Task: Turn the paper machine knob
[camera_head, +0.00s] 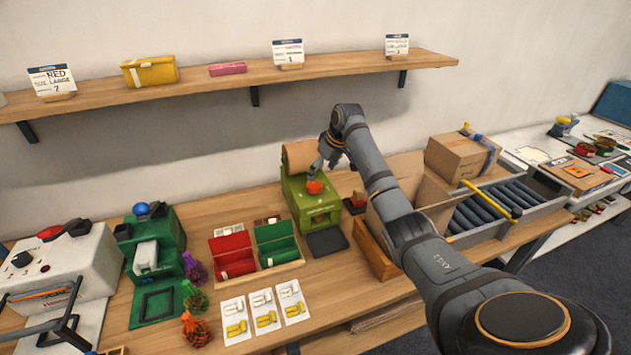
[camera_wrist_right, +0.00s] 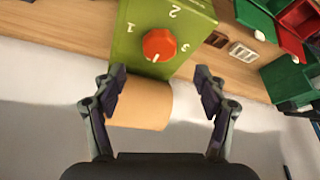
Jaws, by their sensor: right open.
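The green paper machine (camera_head: 318,207) stands on the table below the shelf, with a brown paper roll (camera_head: 301,155) at its back. My right gripper (camera_head: 320,168) is above the machine, close to the knob. In the wrist view the right gripper (camera_wrist_right: 161,92) is open and empty, and the knob lies beyond its fingertips. My left gripper is not in view.
Red (camera_head: 231,257) and green (camera_head: 277,243) open boxes stand left of the machine. A dark green machine (camera_head: 150,245) is farther left. A wooden crate (camera_head: 371,250) and a roller conveyor (camera_head: 480,208) are on the right. A shelf (camera_head: 220,80) runs above.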

